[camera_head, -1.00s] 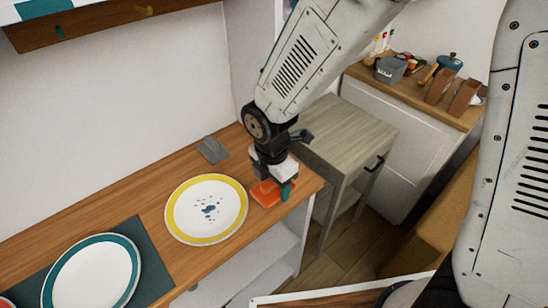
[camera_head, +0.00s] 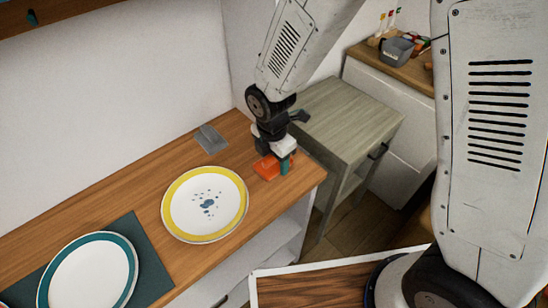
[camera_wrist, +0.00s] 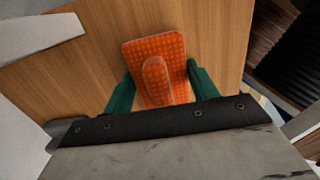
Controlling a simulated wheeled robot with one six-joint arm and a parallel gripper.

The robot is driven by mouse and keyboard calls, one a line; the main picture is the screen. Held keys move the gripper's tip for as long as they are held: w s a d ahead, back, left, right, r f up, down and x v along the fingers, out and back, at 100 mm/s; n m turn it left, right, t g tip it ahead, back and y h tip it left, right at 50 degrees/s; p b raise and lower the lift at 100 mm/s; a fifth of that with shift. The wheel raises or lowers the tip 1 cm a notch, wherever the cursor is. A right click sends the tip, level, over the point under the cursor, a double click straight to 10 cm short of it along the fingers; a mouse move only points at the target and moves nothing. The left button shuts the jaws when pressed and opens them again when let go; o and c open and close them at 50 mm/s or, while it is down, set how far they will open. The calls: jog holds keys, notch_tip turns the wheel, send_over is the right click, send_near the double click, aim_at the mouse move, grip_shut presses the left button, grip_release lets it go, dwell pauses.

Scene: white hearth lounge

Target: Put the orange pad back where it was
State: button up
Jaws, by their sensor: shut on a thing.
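The orange pad (camera_head: 266,169) is at the right end of the wooden counter, just right of the yellow-rimmed plate. In the wrist view the orange pad (camera_wrist: 172,55) is a dotted rectangle with a raised rounded grip on top. My gripper (camera_head: 283,163) points down at the counter's right end. In the wrist view the green fingers of my gripper (camera_wrist: 158,90) are on both sides of the pad, shut on it. I cannot tell whether the pad touches the counter.
A yellow-rimmed plate (camera_head: 176,207) with blue marks lies left of the pad. A grey holder (camera_head: 210,139) stands near the wall behind it. A teal-rimmed plate (camera_head: 49,290) lies on a dark mat (camera_head: 152,262). A grey-green side table (camera_head: 350,120) stands beyond the counter's right end.

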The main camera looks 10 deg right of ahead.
jog(key=shift+f, duration=0.2)
jog(key=shift+s+d+f, duration=0.1)
jog(key=shift+s+f, duration=0.2)
jog(key=shift+f, duration=0.1)
jog(key=o, duration=1.3)
jog(key=shift+f, duration=0.1)
jog(key=shift+w+r, duration=0.15)
jog(key=shift+r, duration=0.4)
jog(key=r, duration=1.2)
jog(key=shift+a+r, duration=0.2)
jog(key=shift+a, duration=0.15)
jog(key=s+d+r+m, duration=0.6)
jog(key=d+r+m, duration=0.1)
jog(key=d+m, duration=0.2)
jog(key=s+d+r+m, duration=0.6)
jog(key=d+m, duration=0.2)
jog(key=s+d+m, duration=0.1)
jog(key=s+m, duration=0.1)
jog(key=s+d+r+m, duration=0.1)
jog(key=s+m, duration=0.2)
jog(key=s+d+m, duration=0.2)
jog(key=shift+s+r+m+t+y, duration=0.25)
jog(key=shift+m+t+y, duration=0.05)
jog(key=shift+m+t, duration=0.1)
